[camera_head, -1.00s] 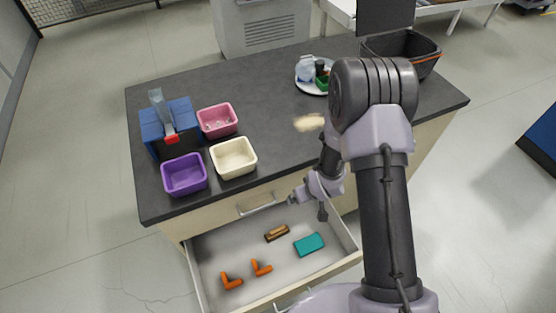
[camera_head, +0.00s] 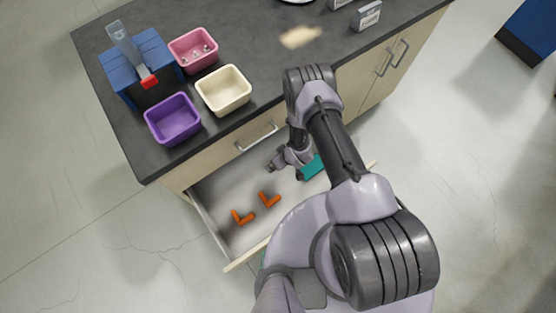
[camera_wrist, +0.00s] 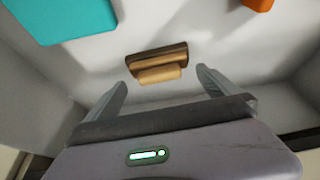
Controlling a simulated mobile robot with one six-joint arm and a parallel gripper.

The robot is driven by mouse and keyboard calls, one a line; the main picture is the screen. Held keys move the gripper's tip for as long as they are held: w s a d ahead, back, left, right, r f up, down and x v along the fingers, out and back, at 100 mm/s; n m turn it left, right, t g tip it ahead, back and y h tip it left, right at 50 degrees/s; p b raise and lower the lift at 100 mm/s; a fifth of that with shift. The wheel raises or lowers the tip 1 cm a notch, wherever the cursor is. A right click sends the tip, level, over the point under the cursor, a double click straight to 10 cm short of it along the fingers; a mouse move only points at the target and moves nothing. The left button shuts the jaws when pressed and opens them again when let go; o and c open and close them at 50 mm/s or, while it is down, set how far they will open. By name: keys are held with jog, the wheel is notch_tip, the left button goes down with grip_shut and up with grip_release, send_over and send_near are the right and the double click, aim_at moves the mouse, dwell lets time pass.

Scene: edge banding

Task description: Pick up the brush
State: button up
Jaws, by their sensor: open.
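The brush (camera_wrist: 157,63), dark brown with a tan, rounded part, lies on the drawer floor in the wrist view. In the head view my arm and gripper hide it. My gripper (camera_wrist: 162,80) is open and empty, with the brush ahead of its fingertips and roughly between them in the picture. A gap seems to remain between fingers and brush. In the head view my gripper (camera_head: 286,168) is over the open drawer, near its back.
The open drawer (camera_head: 212,222) also holds a teal block (camera_head: 312,168) and two orange L-shaped pieces (camera_head: 242,217). Drawer walls surround the gripper. Above, the dark countertop (camera_head: 246,52) carries purple (camera_head: 173,120), cream (camera_head: 223,91) and pink (camera_head: 193,50) bins and a blue box (camera_head: 140,68).

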jog(key=b+x, duration=0.1)
jog(key=x, duration=0.2)
jog(key=shift+w+f, duration=0.1)
jog(key=shift+f, duration=0.15)
jog(key=shift+r, duration=0.1)
jog(key=shift+c, duration=0.2)
jog(key=c, duration=1.1)
jog(key=shift+c, duration=0.2)
